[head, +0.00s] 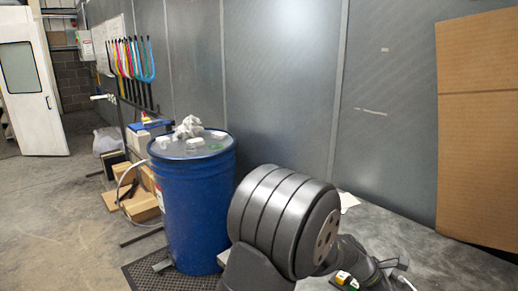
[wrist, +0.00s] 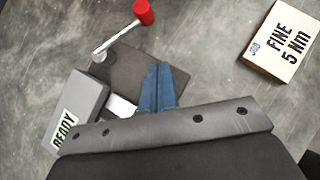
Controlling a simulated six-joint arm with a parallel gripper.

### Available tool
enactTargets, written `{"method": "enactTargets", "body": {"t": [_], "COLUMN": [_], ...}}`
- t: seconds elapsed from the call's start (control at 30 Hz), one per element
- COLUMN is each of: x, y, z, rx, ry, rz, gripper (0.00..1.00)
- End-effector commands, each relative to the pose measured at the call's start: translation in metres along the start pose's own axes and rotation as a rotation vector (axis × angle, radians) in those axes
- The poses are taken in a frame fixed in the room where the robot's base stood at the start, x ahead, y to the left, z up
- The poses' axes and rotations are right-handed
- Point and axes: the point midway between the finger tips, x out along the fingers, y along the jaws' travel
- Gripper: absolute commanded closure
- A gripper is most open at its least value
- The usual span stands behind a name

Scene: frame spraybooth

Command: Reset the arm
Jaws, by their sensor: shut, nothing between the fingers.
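My gripper (wrist: 158,66) shows in the wrist view as two blue fingers side by side, meeting along a seam. It is shut and empty. The fingers come out from behind a grey housing with dark screws that fills the bottom of the view. In the head view, big grey ringed parts of my arm stand at the lower middle, and the gripper cannot be made out there.
Head view: a blue drum (head: 194,205) left of my arm, a panelled wall (head: 275,85), cardboard (head: 480,130) at right.

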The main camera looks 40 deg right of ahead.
Motion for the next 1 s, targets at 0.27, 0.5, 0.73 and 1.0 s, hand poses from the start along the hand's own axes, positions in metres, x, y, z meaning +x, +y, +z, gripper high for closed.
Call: {"method": "enactTargets", "body": {"t": [0.27,0.5,0.73,1.0], "x": [-0.011,-0.017,-0.019,-0.019], "y": [0.015,0.026,0.030,0.030], "z": [-0.012,-0.017,-0.019,-0.019], "rx": [0.135,0.232,0.271,0.274], "ry": [0.000,0.000,0.000,0.000], "rz": [-0.136,-0.233,-0.271,-0.273], "gripper": [1.00,1.00,1.00,1.00]}}
